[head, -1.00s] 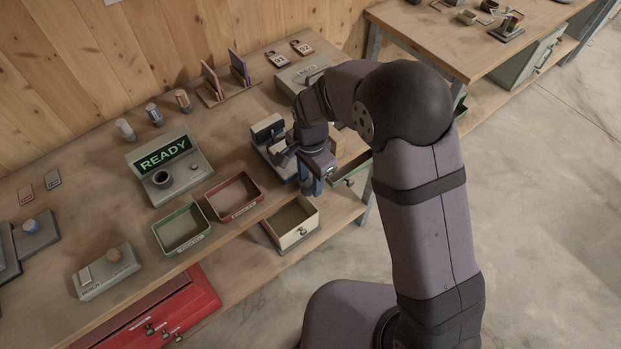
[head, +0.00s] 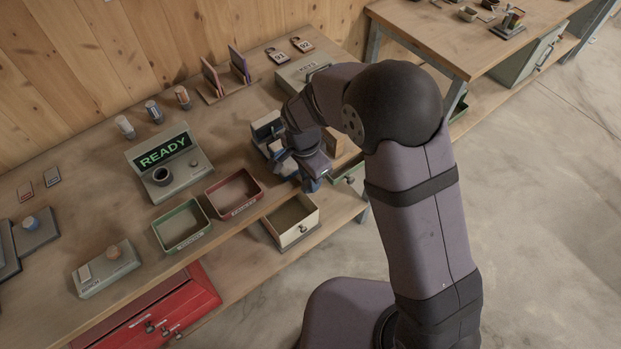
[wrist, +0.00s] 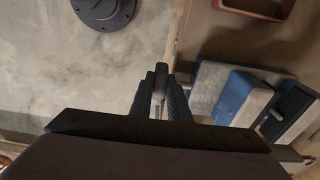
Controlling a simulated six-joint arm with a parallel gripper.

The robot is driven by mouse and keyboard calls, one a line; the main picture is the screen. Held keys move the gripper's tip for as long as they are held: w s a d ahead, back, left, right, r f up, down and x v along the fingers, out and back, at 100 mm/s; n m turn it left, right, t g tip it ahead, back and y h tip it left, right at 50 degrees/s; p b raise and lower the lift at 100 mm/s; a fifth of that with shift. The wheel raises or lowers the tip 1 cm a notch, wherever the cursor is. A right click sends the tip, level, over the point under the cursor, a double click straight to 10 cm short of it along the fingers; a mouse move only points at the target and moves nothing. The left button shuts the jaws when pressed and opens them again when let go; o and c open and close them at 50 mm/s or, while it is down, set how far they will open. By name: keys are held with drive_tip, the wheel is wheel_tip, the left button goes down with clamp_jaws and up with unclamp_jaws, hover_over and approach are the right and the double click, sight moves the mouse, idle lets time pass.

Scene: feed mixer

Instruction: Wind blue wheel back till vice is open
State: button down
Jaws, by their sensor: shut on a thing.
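The vice (head: 266,128) stands near the bench's front edge, partly behind my gripper in the head view. In the wrist view, its blue jaw block (wrist: 236,97) and a dark jaw block (wrist: 291,108) stand apart with a gap between them. My gripper (head: 313,180) is at the vice's front end, beyond the bench edge. A bit of the blue wheel (head: 314,185) shows there. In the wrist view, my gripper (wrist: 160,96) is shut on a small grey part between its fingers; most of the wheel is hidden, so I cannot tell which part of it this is.
An open drawer (head: 301,236) juts out below, left of my gripper, and a green drawer (head: 345,181) is to the right. A red tray (head: 208,191) and a green tray (head: 160,239) lie to the left. A display (head: 163,152) reads READY.

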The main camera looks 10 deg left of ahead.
drive_tip(key=shift+s+a+f+t+h+b, duration=0.15)
drive_tip(key=shift+f+t+h+b, duration=0.3)
drive_tip(key=shift+b, duration=0.55)
drive_tip(key=shift+r+t+h+b, duration=0.25)
drive_tip(key=shift+r+t+b, duration=0.1)
drive_tip(key=shift+b, duration=0.3)
drive_tip(key=c, duration=1.7)
unclamp_jaws()
drive_tip(key=shift+r, duration=0.15)
drive_tip(key=shift+b+v, duration=0.85)
drive_tip(key=shift+v, duration=2.75)
